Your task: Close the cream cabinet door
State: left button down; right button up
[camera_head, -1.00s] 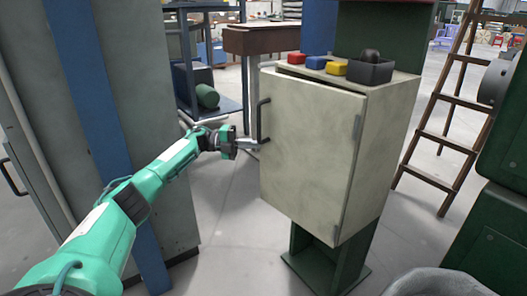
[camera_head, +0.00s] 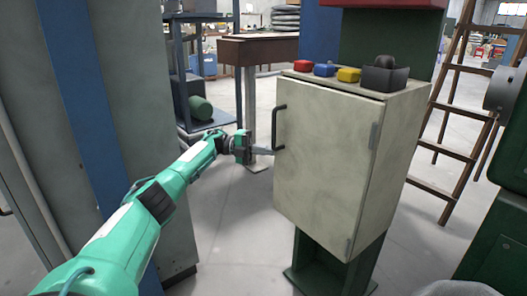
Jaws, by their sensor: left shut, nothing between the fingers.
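The cream cabinet (camera_head: 400,125) stands on a dark green open base. Its cream door (camera_head: 325,160) has a dark bar handle (camera_head: 276,128) on the left edge and hinges on the right. The door sits almost flush with the cabinet front; a thin dark line shows along its top edge, and I cannot tell whether it is fully closed. My left gripper (camera_head: 268,152) is shut and empty, its tips at the door's left edge by the handle's lower end. I cannot tell whether they touch. My right gripper is not in view.
A wooden ladder (camera_head: 453,110) stands right. A grey cabinet with a blue post (camera_head: 85,95) is left. Floor before the door is clear.

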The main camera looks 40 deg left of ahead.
pick_arm(q)
jog(key=v, duration=0.7)
jog(key=shift+a, duration=0.2)
